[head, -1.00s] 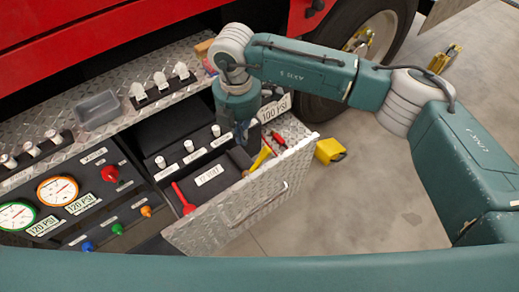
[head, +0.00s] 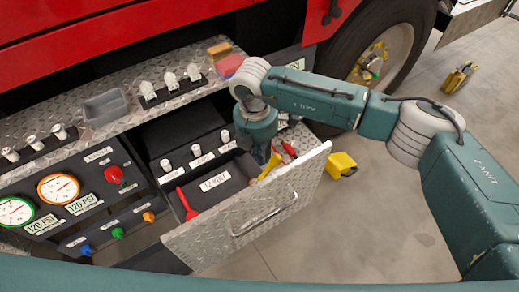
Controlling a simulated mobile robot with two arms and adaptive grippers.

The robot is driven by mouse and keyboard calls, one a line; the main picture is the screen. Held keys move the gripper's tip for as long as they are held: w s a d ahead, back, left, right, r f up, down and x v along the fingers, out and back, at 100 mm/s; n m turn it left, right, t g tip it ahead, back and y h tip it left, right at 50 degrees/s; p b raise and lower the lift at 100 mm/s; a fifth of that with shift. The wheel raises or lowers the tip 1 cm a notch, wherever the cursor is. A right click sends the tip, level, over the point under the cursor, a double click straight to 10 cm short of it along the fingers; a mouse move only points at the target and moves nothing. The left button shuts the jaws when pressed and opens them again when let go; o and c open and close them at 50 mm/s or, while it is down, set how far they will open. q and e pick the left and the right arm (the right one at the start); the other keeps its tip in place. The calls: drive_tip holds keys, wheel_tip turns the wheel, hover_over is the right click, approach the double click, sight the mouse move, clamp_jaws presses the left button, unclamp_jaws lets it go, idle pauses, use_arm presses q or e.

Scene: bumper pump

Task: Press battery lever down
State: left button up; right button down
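A drawer with a diamond-plate front (head: 250,215) stands open. Inside it is a dark box labelled "12 VOLT" (head: 215,181). A red handle (head: 186,204) stands at the box's left, and a yellow handle (head: 270,166) at its right. I cannot tell which part is the battery lever. My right gripper (head: 262,156) points down over the right end of the drawer, close beside the yellow handle. Its fingers are dark and partly hidden, so contact and opening are unclear. My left gripper is not in view.
A control panel with gauges (head: 58,188) and coloured knobs is at the left. White switches (head: 195,157) stand behind the drawer. A grey tray (head: 105,107) sits on the diamond-plate ledge. A yellow object (head: 341,164) lies on the open floor at the right, near the wheel (head: 375,60).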

sight(270, 167)
drive_tip(key=d+f, duration=0.1)
drive_tip(key=w+d+f+b, duration=0.1)
drive_tip(key=f, duration=0.1)
drive_tip(key=shift+w+f, duration=0.2)
drive_tip(key=shift+w+d+f, duration=0.2)
drive_tip(key=shift+d+f, duration=0.05)
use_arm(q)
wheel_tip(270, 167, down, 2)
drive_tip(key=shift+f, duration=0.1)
